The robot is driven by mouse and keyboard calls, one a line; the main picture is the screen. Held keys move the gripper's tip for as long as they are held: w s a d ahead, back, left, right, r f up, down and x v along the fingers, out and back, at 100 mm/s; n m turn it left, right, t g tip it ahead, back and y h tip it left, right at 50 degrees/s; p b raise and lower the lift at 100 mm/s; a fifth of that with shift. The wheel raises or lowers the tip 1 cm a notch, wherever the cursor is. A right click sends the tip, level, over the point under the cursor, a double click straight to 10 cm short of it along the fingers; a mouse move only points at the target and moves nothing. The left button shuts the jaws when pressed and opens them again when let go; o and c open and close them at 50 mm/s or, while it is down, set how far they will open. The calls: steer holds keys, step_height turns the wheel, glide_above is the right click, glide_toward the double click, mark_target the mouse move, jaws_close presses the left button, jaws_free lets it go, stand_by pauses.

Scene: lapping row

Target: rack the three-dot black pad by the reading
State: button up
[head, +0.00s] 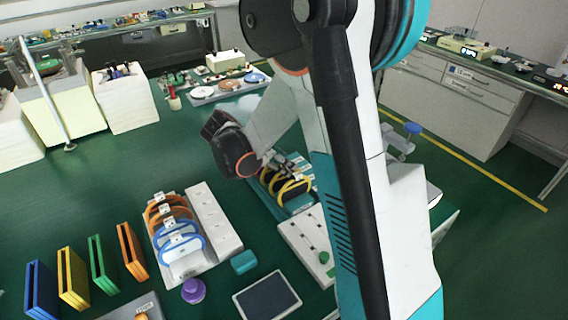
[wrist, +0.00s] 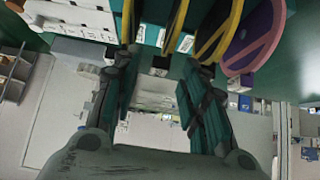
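My gripper (head: 272,165) is at the near rack (head: 262,198) that holds several upright pads with yellow and dark rims (head: 292,186). In the wrist view my gripper (wrist: 162,62) has its two fingers well apart with nothing held between them. The dots on the tags are too small to read, so I cannot tell which pad is the three-dot black one. No reading is legible on the near bench.
A white rack (head: 213,222) with orange and blue rings stands left. Blue, yellow, green and orange slotted holders (head: 72,277) line the front left.

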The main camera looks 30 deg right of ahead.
steer(key=v, duration=1.1)
steer(key=s+a+r+n+t+y, duration=0.2)
steer(key=s+a+n+t+y, duration=0.1)
steer(key=s+n, duration=0.6)
steer(key=s+a+r+n+t+y, duration=0.2)
steer(key=s+a+n+t+y, duration=0.1)
steer(key=s+n, duration=0.5)
steer(key=shift+s+a+n+t+y, duration=0.4)
steer(key=shift+s+a+y, duration=0.3)
steer(key=shift+s+y, duration=0.65)
steer(key=shift+r, duration=0.1)
